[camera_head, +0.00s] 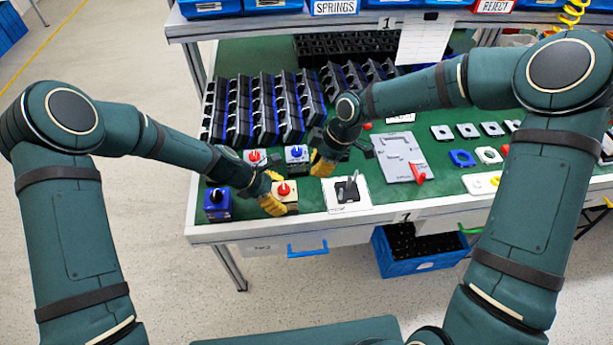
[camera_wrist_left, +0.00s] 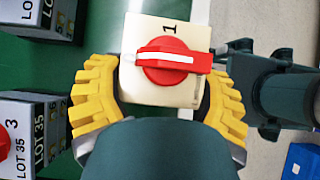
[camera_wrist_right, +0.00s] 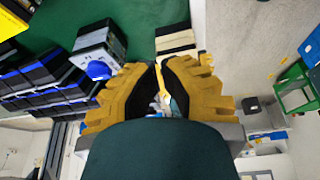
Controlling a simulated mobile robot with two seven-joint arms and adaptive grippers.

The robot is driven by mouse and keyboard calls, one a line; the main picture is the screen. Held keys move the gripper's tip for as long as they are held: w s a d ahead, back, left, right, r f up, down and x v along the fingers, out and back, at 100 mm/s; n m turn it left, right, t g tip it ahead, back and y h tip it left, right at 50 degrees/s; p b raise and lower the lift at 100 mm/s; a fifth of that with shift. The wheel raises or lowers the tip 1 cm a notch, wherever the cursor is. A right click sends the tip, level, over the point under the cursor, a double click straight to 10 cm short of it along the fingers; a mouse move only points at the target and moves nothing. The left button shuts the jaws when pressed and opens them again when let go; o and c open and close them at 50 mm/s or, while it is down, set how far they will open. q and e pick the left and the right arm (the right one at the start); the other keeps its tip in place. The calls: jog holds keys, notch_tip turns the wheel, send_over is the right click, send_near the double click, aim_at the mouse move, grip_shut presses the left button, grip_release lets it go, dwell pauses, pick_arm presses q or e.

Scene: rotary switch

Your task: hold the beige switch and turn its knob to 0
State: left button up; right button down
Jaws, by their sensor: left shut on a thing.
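The beige switch (camera_head: 291,207) stands near the front edge of the green work mat. My left gripper (camera_head: 277,193) is shut on its sides, with one yellow finger on each side in the left wrist view (camera_wrist_left: 160,95). Its red knob (camera_wrist_left: 170,62) shows a white stripe lying across the picture, and the knob's longer end points right. A "1" is printed on the beige face above the knob in that view; no 0 is visible. My right gripper (camera_head: 322,165) hangs right of and behind the switch, its fingertips nearly together, with nothing seen held (camera_wrist_right: 160,68).
Two grey switches stand behind, one with a red knob (camera_head: 255,158), one with a blue knob (camera_head: 296,154). A white plate with a black lever (camera_head: 346,191) is right. Black bins (camera_head: 262,105) fill the back.

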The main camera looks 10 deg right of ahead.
jog(key=shift+v, duration=2.25)
jog(key=shift+w+d, duration=0.1)
pick_arm(q)
jog(key=o, duration=1.2)
jog(key=v, duration=1.2)
pick_arm(e)
jog(key=shift+f, duration=0.1)
